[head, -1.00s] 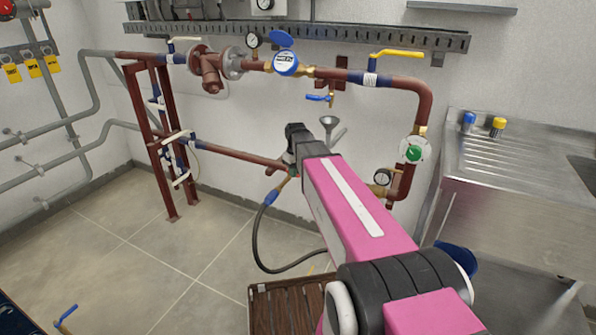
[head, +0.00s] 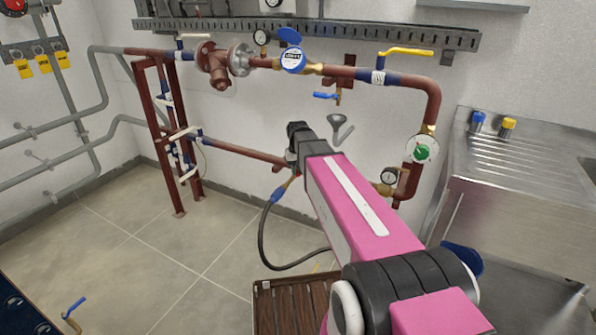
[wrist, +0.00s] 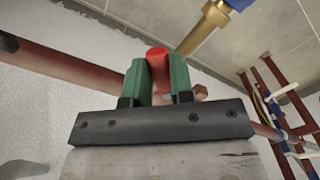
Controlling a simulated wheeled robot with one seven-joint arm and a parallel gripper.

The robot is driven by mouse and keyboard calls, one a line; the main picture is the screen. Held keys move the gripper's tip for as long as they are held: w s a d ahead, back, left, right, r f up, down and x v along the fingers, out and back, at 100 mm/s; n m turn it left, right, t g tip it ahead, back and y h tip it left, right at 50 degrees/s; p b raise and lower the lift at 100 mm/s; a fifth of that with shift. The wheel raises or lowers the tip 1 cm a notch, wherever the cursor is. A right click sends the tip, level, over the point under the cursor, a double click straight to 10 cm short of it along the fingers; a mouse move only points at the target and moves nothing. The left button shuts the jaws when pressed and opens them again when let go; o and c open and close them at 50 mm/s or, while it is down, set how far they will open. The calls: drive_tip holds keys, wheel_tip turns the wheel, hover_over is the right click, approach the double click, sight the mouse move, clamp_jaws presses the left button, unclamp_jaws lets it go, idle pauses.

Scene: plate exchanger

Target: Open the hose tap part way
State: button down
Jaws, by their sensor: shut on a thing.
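In the wrist view, the two green fingers of my gripper (wrist: 159,70) are on either side of a red handle (wrist: 157,52) and shut on it. The handle sits at the reddish-brown pipe (wrist: 85,68), and how far it is turned cannot be told. A brass fitting (wrist: 207,28) with a blue end shows just beyond it. In the head view, my gripper (head: 298,143) is at the end of the lower pipe (head: 240,150), and my pink arm hides the handle. The brass hose fitting (head: 281,189) hangs below with the black hose (head: 264,240) curving to the floor.
A grey funnel (head: 339,127) stands just right of my gripper. A pressure gauge (head: 388,176) and a green-centred dial (head: 421,149) are on the pipe to the right. A steel sink (head: 515,170) stands at right. A slatted brown grate (head: 285,305) lies below. The tiled floor at left is mostly clear.

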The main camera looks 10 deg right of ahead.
sight(298, 172)
drive_tip(key=c, duration=1)
unclamp_jaws()
wheel_tip(298, 172, up, 11)
drive_tip(key=shift+f, duration=0.1)
drive_tip(key=shift+m, duration=0.5)
drive_tip(key=s+d+f, duration=0.1)
drive_tip(key=s+f, duration=0.5)
drive_tip(key=s+d+f, duration=0.1)
drive_tip(key=s+f, duration=0.6)
drive_tip(key=s+d+f, duration=0.1)
drive_tip(key=s+f, duration=0.5)
drive_tip(key=shift+s+d+f, duration=0.15)
drive_tip(key=shift+d+f, duration=0.25)
